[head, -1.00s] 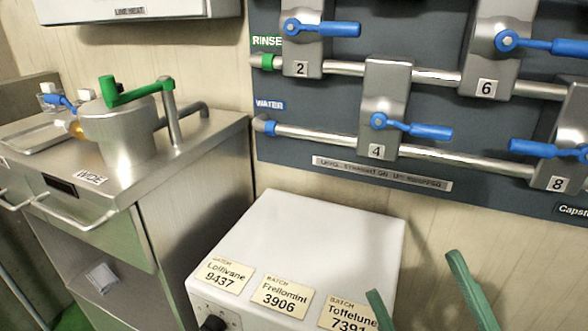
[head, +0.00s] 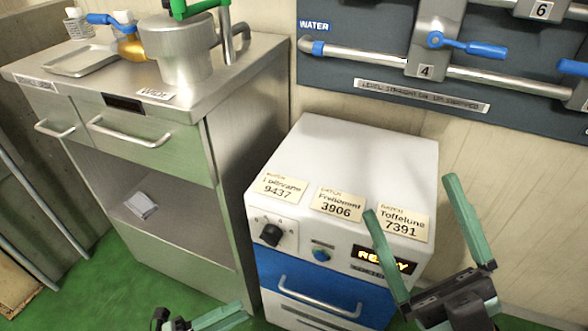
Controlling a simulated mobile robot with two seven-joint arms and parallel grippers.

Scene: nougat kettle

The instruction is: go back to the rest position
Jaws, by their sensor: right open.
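My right gripper (head: 412,215) is at the lower right of the head view, in front of the white and blue machine's right side. Its two green fingers are spread apart with nothing between them. My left gripper (head: 200,318) shows only in part at the bottom edge, left of the machine. One green finger and some dark parts are visible; the rest is cut off, so its opening is unclear.
The white and blue machine (head: 340,150) bears batch cards and a lit display. A steel cabinet (head: 150,165) with a kettle (head: 178,50) stands at left. A panel (head: 370,75) with pipes and blue-handled valves is on the wall. Green floor (head: 100,285) is open at lower left.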

